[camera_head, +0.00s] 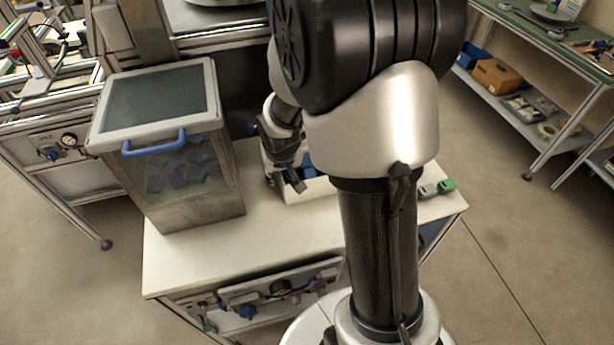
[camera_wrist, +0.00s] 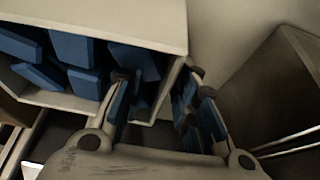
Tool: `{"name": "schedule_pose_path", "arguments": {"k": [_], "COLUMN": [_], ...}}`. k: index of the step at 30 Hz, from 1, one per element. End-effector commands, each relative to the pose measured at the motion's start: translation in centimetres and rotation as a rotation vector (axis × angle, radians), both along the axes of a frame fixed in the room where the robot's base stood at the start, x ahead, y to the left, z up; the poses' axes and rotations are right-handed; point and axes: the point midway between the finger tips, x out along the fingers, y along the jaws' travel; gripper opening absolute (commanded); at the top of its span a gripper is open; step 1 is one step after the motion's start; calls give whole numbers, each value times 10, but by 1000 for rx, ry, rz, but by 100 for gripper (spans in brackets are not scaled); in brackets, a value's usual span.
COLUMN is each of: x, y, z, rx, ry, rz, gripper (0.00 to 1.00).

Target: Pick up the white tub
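The white tub (camera_head: 318,187) stands on the white bench top, mostly hidden behind my arm in the head view. Blue pieces show inside it. In the wrist view the tub (camera_wrist: 110,14) fills the upper left, with several blue pieces (camera_wrist: 72,50) in it. My gripper (camera_head: 292,183) is at the tub's left end in the head view. In the wrist view my gripper (camera_wrist: 160,92) has its fingers apart, one on each side of a tub wall near a corner. A gap shows between the fingers and the wall; contact is not clear.
A large clear-sided bin (camera_head: 165,140) with a grey lid and blue handle stands on the bench (camera_head: 215,258) just left of the tub. A small grey and green item (camera_head: 437,188) lies at the bench's right end. The bench's front left is clear.

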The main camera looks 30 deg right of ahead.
Motion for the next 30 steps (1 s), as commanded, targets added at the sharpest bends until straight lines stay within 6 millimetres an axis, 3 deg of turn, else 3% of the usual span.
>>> {"name": "schedule_pose_path", "arguments": {"k": [3,25,30], "x": [4,5,5], "y": [-1,-1,-1], "z": [-13,-17,-16], "rx": [0,-1,-1], "ry": [1,0,0], "rz": [2,2,2], "gripper": [28,28,18]}}
